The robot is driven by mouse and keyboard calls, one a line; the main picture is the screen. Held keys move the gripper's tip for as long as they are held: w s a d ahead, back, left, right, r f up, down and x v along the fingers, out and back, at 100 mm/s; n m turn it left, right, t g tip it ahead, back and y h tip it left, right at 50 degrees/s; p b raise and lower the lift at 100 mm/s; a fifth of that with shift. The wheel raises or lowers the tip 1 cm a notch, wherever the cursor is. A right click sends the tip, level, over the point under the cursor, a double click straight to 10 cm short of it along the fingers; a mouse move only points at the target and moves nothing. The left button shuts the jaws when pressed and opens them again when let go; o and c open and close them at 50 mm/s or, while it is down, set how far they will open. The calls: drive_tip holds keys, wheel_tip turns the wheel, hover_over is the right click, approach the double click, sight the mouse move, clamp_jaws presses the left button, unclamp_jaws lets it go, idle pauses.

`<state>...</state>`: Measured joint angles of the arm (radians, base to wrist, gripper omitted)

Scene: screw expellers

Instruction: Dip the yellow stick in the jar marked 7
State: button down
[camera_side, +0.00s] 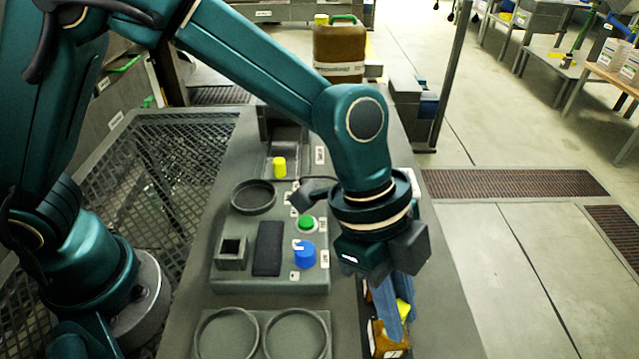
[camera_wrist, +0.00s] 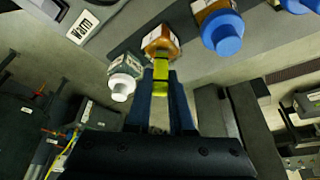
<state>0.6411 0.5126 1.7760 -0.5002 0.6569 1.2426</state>
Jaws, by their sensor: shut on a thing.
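My gripper (camera_side: 392,300) points down at the right edge of the bench and is shut on the yellow stick (camera_side: 404,309). In the wrist view the stick (camera_wrist: 161,72) stands between my blue fingers (camera_wrist: 165,95), its far end at an amber jar (camera_wrist: 158,40). This jar (camera_side: 383,340) also shows below my fingers in the side view. I cannot tell whether the stick's end is inside it or in front of it. A white-capped jar (camera_wrist: 123,80) and a blue-capped jar (camera_wrist: 222,32) stand on either side. I cannot read a 7 on any jar.
A grey panel left of my gripper bears a green button (camera_side: 307,223), a blue knob (camera_side: 304,255) and a round dish (camera_side: 254,197). A tray with two round recesses (camera_side: 262,316) lies in front. A brown canister (camera_side: 338,50) stands behind.

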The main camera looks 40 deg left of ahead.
sight(401, 306)
drive_tip(key=shift+r, duration=0.2)
idle(0.3)
drive_tip(key=shift+r, duration=1.85)
drive_tip(key=shift+r, duration=2.5)
